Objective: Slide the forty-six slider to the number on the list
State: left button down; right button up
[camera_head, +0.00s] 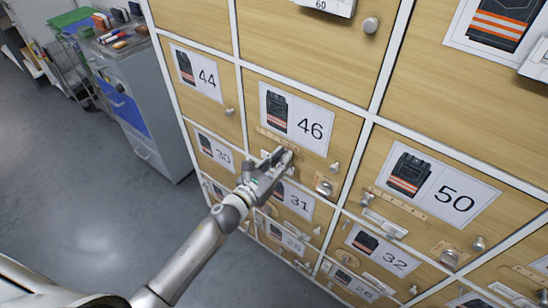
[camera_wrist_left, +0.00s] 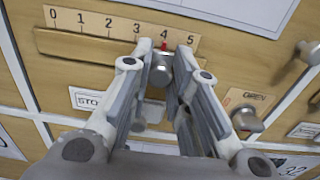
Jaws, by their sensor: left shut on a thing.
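The door marked 46 (camera_head: 318,104) is in the middle of the head view, with a picture of dark trousers beside the number. My left gripper (camera_head: 285,155) reaches it from the lower left, over its slider strip. In the left wrist view the number scale (camera_wrist_left: 95,20) runs from 0 to 5. The slider's metal knob (camera_wrist_left: 160,70) sits between the fingers of my left gripper (camera_wrist_left: 163,50), which are shut on it. Its red pointer (camera_wrist_left: 164,45) is at about the 4. I cannot make out a list. My right gripper is not in view.
Neighbouring doors are 44 (camera_head: 207,77), 50 (camera_head: 455,202) and 31 (camera_head: 299,202). A round knob by the word OPEN (camera_wrist_left: 245,119) is right of my gripper. A grey cabinet (camera_head: 150,130) stands at left; the floor (camera_head: 85,215) before the doors is clear.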

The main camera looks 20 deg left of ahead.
pick_arm(q)
jog(key=c, duration=1.3)
grip_release()
jog(key=v, duration=1.2)
